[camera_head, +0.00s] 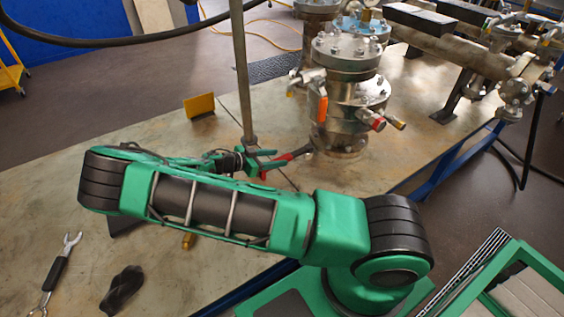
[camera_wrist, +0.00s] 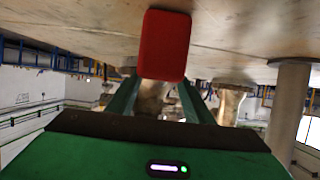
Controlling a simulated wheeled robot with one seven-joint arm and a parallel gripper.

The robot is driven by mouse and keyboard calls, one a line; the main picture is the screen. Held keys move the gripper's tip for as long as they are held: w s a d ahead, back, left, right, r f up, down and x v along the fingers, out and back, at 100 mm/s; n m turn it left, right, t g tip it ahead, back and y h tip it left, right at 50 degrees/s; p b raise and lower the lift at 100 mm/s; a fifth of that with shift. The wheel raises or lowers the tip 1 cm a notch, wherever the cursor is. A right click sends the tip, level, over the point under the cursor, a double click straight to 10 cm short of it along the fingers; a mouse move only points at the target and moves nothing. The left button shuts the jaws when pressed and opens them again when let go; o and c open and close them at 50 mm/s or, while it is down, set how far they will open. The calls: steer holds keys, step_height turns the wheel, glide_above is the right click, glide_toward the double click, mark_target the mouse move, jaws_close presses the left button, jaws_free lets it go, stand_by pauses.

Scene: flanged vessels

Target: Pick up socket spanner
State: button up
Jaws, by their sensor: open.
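A red-handled tool, which looks like the socket spanner (camera_head: 291,158), lies on the table beside the base of the flanged vessel. Its dark far end points toward the vessel. My gripper (camera_head: 266,160) is open at the near end of the red handle, low over the table. In the wrist view, the red handle end (camera_wrist: 165,45) shows large in front of my gripper (camera_wrist: 160,92), in line with the gap between the green fingers. I cannot tell whether the fingers touch it. The tool's far end is hidden in the wrist view.
The steel flanged vessel (camera_head: 344,95) stands just behind the tool. A vertical metal pole (camera_head: 240,80) rises close to my gripper. A yellow plate (camera_head: 200,106) stands at the back left. A black-handled wrench (camera_head: 58,270) and a dark object (camera_head: 122,290) lie front left.

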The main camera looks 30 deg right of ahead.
mark_target(282, 158)
steer(key=shift+x, duration=2.6)
steer(key=shift+s, duration=0.15)
jaws_close()
